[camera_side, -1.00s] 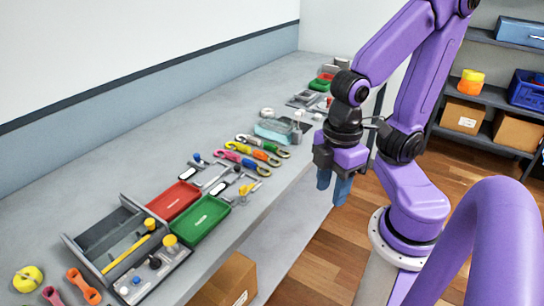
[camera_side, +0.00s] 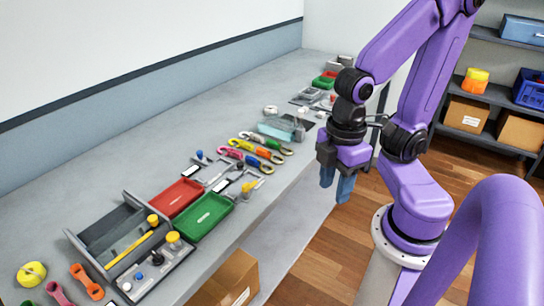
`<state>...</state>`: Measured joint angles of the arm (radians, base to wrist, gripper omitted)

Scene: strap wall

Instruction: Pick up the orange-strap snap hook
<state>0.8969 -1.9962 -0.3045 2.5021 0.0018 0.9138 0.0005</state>
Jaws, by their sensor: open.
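The orange-strap snap hook (camera_side: 266,154) lies on the grey bench among several other snap hooks with coloured straps. It sits in the middle of the row, between a pink-strap hook (camera_side: 230,152) on the near side and a green-and-yellow one (camera_side: 273,148) on the far side. My gripper (camera_side: 336,182) is open and empty, with its blue fingers pointing down. It hangs to the right of the hooks, off the bench's front edge in the picture, well apart from them.
A red tray (camera_side: 178,197) and a green tray (camera_side: 204,216) lie nearer the camera, beside a grey divided box (camera_side: 90,248). A teal-topped container (camera_side: 275,130) stands beyond the hooks. Shelves with boxes (camera_side: 467,114) stand at the right.

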